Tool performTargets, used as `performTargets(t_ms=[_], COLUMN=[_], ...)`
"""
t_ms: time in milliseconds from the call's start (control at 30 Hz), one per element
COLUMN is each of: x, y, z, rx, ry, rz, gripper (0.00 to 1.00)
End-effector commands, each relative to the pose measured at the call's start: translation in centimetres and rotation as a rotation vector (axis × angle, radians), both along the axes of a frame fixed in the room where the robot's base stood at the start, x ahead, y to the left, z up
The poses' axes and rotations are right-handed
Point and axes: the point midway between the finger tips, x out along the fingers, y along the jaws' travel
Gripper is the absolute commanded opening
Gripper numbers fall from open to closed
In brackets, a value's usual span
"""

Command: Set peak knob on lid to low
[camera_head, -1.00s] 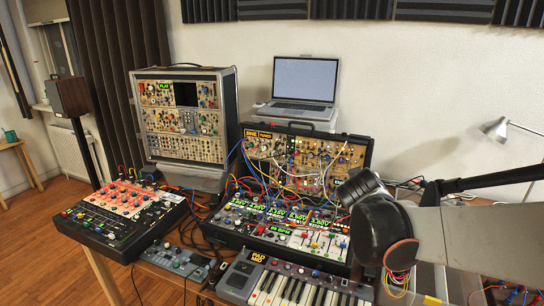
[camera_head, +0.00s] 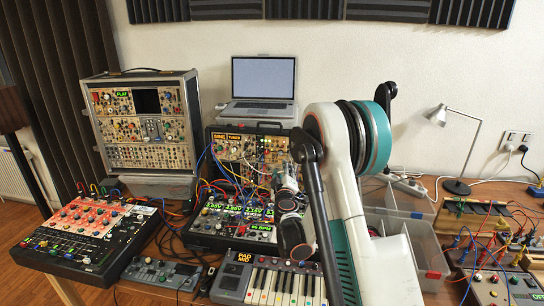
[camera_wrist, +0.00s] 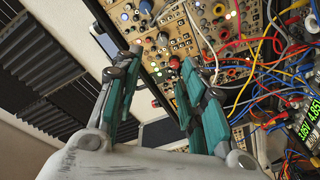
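The suitcase synth's upright lid (camera_head: 232,146), a panel packed with small knobs, jacks and cables, stands behind the mixer part in the head view. My arm covers its right part. In the wrist view, the module panel (camera_wrist: 215,30) fills the upper middle, with a red knob (camera_wrist: 174,62) and several pale and dark knobs. I cannot read a peak label or tell which knob it is. My gripper (camera_wrist: 160,58) is open, its two teal fingers apart with nothing held. The panel appears beyond the fingertips; contact is not visible.
Patch cables (camera_wrist: 262,70) hang thickly at the right of the wrist view. A laptop (camera_head: 263,82) stands behind the lid. A tall rack case (camera_head: 146,125) and a red mixer (camera_head: 90,230) stand left. A keyboard (camera_head: 270,282) is in front. Clear plastic bins (camera_head: 400,205) stand right.

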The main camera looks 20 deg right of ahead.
Motion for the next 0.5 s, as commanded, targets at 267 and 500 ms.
performTargets(t_ms=[267, 500], x=[1.6, 5.7], y=[-0.7, -2.5], z=[-0.7, -0.8], rx=[-0.013, -0.012], ry=[0.001, 0.001], rz=[0.005, 0.006], gripper=[0.37, 0.37])
